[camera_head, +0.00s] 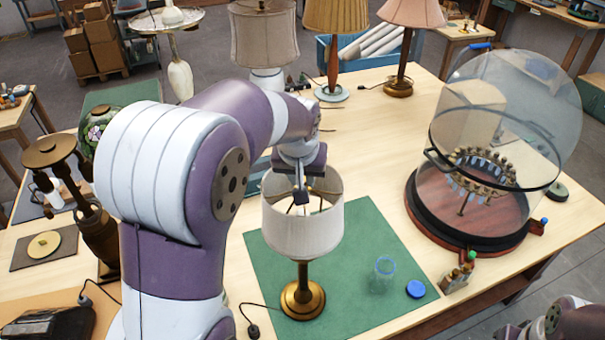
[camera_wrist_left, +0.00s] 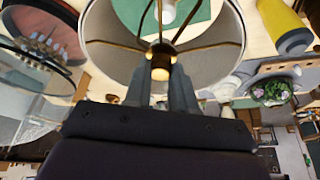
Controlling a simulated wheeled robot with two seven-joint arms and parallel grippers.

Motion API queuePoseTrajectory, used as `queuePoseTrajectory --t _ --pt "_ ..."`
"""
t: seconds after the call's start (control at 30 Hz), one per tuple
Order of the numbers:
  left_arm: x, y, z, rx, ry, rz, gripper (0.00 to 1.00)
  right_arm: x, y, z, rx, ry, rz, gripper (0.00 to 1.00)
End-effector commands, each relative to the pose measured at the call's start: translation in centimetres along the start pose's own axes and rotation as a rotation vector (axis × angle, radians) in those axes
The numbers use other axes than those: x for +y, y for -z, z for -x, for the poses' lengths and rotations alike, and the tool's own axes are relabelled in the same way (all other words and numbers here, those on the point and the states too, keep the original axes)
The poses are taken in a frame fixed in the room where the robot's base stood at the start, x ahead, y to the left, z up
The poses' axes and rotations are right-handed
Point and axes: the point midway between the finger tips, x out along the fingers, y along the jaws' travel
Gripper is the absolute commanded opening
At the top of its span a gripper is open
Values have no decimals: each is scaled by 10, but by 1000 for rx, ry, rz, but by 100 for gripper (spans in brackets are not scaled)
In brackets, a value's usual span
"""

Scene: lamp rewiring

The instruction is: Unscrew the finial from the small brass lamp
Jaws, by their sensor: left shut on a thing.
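The small brass lamp (camera_head: 302,298) stands upright on a green mat (camera_head: 365,235). Its white drum shade (camera_head: 303,232) is on it, open at the top. My left gripper (camera_head: 301,196) reaches down into the top of the shade. In the left wrist view, its fingers (camera_wrist_left: 161,92) are closed on the brass finial (camera_wrist_left: 160,66), where the shade's spokes meet. The fingers cover part of the finial. A bulb (camera_wrist_left: 166,12) shows beyond the spokes. My right gripper is not in view.
A clear glass jar (camera_head: 383,274) and a blue lid (camera_head: 415,289) lie right of the lamp. A large glass dome (camera_head: 500,120) on a round wooden base stands further right. Other shaded lamps (camera_head: 334,20) stand behind. A cord with a switch (camera_head: 253,331) lies left of the base.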

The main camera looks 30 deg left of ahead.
Motion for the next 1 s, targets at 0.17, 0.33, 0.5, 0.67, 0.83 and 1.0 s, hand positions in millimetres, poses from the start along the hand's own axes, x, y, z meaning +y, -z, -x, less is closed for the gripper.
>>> queuePoseTrajectory --t 0.17,0.33,0.5,0.67,0.83,1.0 --pt "3 -2 -8 2 87 192 0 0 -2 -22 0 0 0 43" --pt "4 0 -6 1 229 511 0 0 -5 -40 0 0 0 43" --pt "3 1 1 -2 282 633 0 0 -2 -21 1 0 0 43" --pt "3 1 0 -1 280 637 0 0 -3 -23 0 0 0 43" --pt "3 1 0 -1 279 636 54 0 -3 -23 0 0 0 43" --pt "3 1 0 0 278 635 54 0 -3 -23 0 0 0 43"
